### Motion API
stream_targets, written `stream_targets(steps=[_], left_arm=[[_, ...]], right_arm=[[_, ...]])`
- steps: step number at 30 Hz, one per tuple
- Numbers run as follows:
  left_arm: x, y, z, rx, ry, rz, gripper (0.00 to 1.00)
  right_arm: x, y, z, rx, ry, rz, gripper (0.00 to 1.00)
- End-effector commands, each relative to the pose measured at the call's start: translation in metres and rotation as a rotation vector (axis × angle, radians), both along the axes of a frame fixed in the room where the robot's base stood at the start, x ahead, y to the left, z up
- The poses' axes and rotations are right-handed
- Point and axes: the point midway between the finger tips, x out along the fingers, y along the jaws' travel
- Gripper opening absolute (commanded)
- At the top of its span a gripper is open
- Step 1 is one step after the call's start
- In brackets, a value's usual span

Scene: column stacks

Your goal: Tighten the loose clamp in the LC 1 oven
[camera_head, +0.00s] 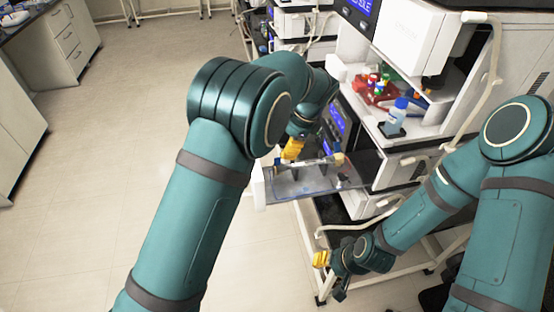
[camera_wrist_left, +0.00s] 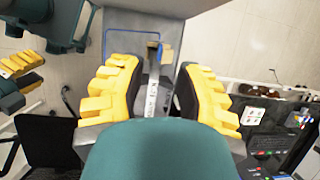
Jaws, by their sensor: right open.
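The oven's pulled-out tray or door (camera_head: 285,190) stands out from the stack, with a pale rod-like column (camera_head: 318,161) across it. A small beige fitting (camera_head: 338,159) sits at the column's right end; I cannot tell whether it is the loose clamp. My left gripper (camera_head: 291,150) is over the tray, close to the column. In the left wrist view its yellow fingers (camera_wrist_left: 160,92) are apart, with the labelled column (camera_wrist_left: 152,95) showing between them; no contact is visible. My right gripper (camera_head: 322,262) is open, low in front of the stack, away from the tray.
A shelf above the oven holds a blue-capped bottle (camera_head: 394,117) and a red tray (camera_head: 368,93) with small vials. A white tube (camera_head: 495,50) runs down the stack's right side. A wheeled frame (camera_head: 310,285) stands below. The floor (camera_head: 95,150) at left is clear.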

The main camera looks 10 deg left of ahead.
Motion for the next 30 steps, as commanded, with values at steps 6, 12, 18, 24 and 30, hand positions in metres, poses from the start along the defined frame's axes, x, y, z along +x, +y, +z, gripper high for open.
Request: stream_targets(steps=[6, 12, 18, 24, 30], left_arm=[[-0.003, 0.014, -0.035, 0.000, 0.002, 0.002, 0.33], [-0.004, 0.022, -0.051, 0.000, 0.000, 0.002, 0.33], [-0.004, 0.023, -0.054, -0.001, -0.001, 0.002, 0.33], [-0.004, 0.023, -0.054, -0.001, -0.001, 0.001, 0.22], [-0.004, 0.022, -0.054, -0.001, -0.001, 0.001, 0.00]], right_arm=[[0.000, 0.000, 0.000, 0.000, 0.000, 0.000, 0.47], [0.000, 0.000, 0.001, 0.000, 0.000, 0.000, 0.47], [0.000, 0.000, 0.001, 0.000, 0.000, 0.000, 0.47], [0.000, 0.000, 0.001, 0.000, 0.000, 0.000, 0.47], [0.000, 0.000, 0.001, 0.000, 0.000, 0.000, 0.47]])
